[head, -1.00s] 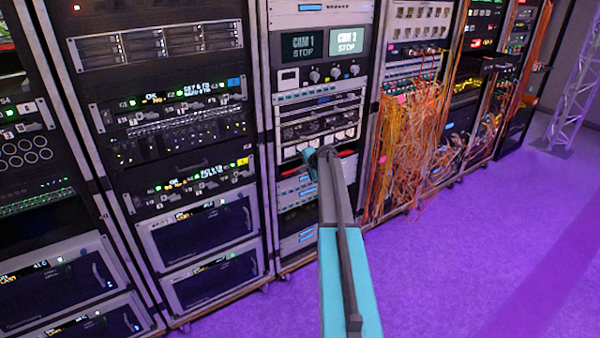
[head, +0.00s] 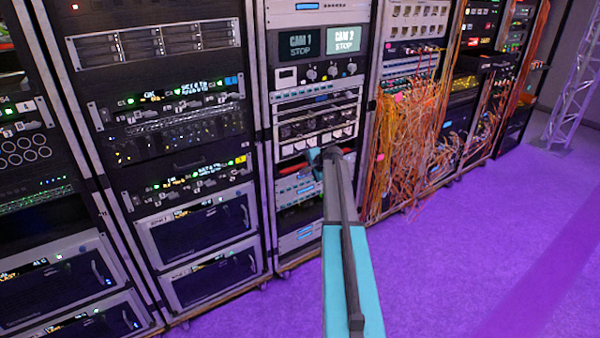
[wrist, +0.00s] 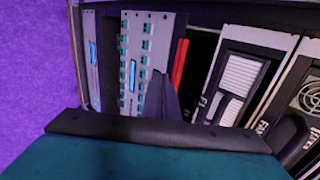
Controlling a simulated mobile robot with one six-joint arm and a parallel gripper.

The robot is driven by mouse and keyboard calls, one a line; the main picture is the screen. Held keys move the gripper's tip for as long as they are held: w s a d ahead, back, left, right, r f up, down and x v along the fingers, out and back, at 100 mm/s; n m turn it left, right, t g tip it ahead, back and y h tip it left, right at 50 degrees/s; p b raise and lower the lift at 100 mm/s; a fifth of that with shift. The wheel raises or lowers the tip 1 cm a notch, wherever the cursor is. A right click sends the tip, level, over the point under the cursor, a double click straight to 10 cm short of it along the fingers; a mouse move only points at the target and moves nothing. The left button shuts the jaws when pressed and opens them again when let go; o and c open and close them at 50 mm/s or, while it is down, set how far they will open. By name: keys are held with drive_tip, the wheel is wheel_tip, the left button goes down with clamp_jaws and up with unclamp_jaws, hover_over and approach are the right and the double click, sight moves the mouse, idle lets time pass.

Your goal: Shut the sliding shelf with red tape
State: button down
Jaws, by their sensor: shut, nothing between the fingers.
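The shelf with red tape shows in the head view as a thin red strip (head: 291,168) in the middle rack, below a row of white-fronted units. My arm covers part of it. In the wrist view, which is turned sideways, the red tape (wrist: 181,62) is a bright strip beside a dark gap. My gripper (wrist: 160,82) is shut and empty, its dark fingers pointing at the rack close to the tape. I cannot tell whether they touch the shelf. In the head view my gripper (head: 313,157) is partly hidden by my arm.
A grey panel with teal ports (wrist: 140,60) lies beside the shelf in the wrist view. Orange cables (head: 410,140) hang from the rack to the right. A lattice truss (head: 575,90) stands far right. The purple floor (head: 480,260) in front is clear.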

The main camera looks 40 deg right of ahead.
drive_tip(key=v, duration=0.8)
drive_tip(key=shift+s+r+b, duration=0.2)
drive_tip(key=shift+s+b, duration=0.1)
drive_tip(key=shift+s, duration=0.05)
drive_tip(key=shift+a, duration=0.1)
